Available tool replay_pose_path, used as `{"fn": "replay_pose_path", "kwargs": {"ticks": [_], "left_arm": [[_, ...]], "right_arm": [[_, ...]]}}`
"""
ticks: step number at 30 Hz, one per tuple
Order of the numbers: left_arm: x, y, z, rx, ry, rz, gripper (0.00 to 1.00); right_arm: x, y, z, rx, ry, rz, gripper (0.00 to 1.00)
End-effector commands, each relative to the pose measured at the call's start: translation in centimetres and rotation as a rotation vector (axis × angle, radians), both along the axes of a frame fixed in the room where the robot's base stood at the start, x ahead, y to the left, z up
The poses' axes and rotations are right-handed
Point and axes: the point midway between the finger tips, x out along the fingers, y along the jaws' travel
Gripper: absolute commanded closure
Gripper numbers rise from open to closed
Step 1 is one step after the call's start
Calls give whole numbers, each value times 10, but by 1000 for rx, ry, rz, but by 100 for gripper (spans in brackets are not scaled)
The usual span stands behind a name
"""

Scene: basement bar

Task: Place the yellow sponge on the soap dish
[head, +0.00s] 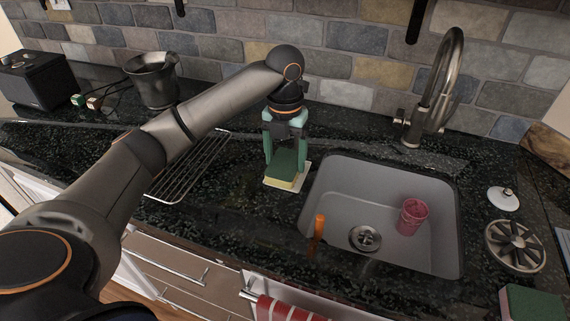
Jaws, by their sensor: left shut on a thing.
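My left gripper (286,150) points down and is shut on the yellow sponge (284,182). The sponge has a dark green top layer and a yellow lower layer. It is at a pale, flat soap dish (271,184) on the black counter, left of the sink. The sponge covers most of the dish, and only parts of the dish's rim show. I cannot tell whether the sponge touches the dish or is just above it. My right gripper is not in view.
The grey sink (335,190) holds a pink cup (411,217). An orange-handled tool (318,226) is at its front left. A wire rack (190,165) lies left of the dish. The faucet (435,90) stands behind the sink. Another green-topped sponge (532,303) is at lower right.

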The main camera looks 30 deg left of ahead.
Motion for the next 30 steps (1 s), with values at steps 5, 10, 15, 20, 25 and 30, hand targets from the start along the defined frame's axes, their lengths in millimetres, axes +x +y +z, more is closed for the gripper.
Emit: {"fn": "replay_pose_path", "kwargs": {"ticks": [5, 10, 15, 20, 25, 30], "left_arm": [[-1, 0, -20, 1, 0, 1, 73], [-1, 0, -19, 1, -1, 1, 73], [-1, 0, -21, 1, 0, 1, 14], [-1, 0, -21, 1, 0, 1, 0], [-1, 0, -20, 1, 0, 1, 0], [0, 0, -9, 1, -4, 1, 0]], "right_arm": [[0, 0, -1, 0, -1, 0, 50], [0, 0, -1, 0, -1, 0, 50], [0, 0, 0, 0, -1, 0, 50], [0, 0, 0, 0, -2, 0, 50], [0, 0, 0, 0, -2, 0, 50], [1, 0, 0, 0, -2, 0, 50]]}}
